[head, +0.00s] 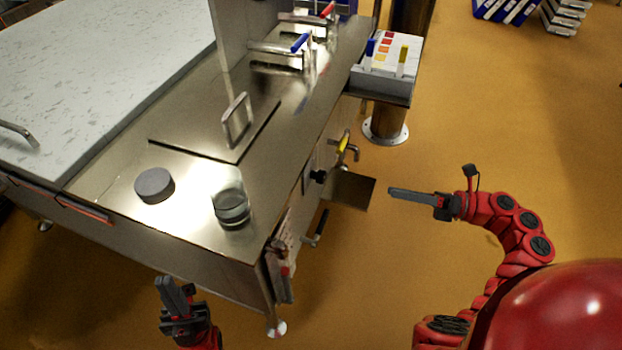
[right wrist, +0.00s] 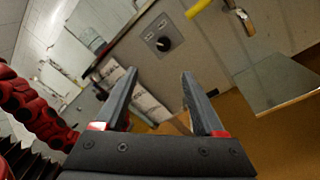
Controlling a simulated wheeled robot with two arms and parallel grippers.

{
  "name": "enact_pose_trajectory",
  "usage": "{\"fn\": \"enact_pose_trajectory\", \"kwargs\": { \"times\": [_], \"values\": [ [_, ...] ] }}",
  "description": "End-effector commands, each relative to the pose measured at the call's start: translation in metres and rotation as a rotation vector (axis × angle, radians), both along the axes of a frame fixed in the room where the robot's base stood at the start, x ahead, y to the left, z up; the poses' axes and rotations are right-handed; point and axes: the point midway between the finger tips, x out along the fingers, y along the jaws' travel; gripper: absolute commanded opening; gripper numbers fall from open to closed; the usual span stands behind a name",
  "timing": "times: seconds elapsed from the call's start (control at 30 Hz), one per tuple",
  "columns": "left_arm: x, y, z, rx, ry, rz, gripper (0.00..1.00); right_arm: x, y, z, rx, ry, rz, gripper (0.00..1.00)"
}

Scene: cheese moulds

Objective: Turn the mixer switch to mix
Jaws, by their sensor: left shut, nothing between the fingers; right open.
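The mixer switch is a black round knob (right wrist: 162,44) on a grey plate on the counter's front panel, with small labels I cannot read. In the head view the knob (head: 318,177) shows small and dark beside a metal shelf. Which label the knob points to is not clear. My right gripper (head: 393,191) is open and empty, out to the right of the panel and apart from the knob. In the right wrist view its fingers (right wrist: 160,75) point toward the panel, below the switch. My left gripper (head: 174,287) is shut and empty at the counter's near left.
A metal shelf (head: 352,191) juts from the panel between knob and right gripper. A yellow-handled valve (head: 343,144) is above it.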

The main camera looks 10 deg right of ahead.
Motion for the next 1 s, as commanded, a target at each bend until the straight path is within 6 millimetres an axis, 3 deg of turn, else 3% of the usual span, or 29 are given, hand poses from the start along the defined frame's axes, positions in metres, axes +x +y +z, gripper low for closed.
{"fn": "enact_pose_trajectory", "kwargs": {
  "times": [0.07, 0.17, 0.8, 1.0],
  "values": [
    [0.0, 0.0, -0.005, 0.0, 0.0, 0.0, 0.0, 0.0, -0.009, -0.004, -0.03, -0.006, -0.019, 0.71],
    [0.0, 0.0, -0.003, 0.0, 0.0, 0.0, 0.0, 0.004, -0.004, -0.004, -0.036, -0.005, -0.021, 0.71],
    [0.0, 0.0, -0.005, 0.0, 0.0, 0.0, 0.0, 0.068, 0.12, -0.002, -0.03, -0.008, -0.015, 0.71],
    [0.0, 0.0, -0.006, 0.0, 0.0, 0.0, 0.0, 0.08, 0.139, -0.002, -0.03, -0.006, -0.019, 0.71]
  ]
}}
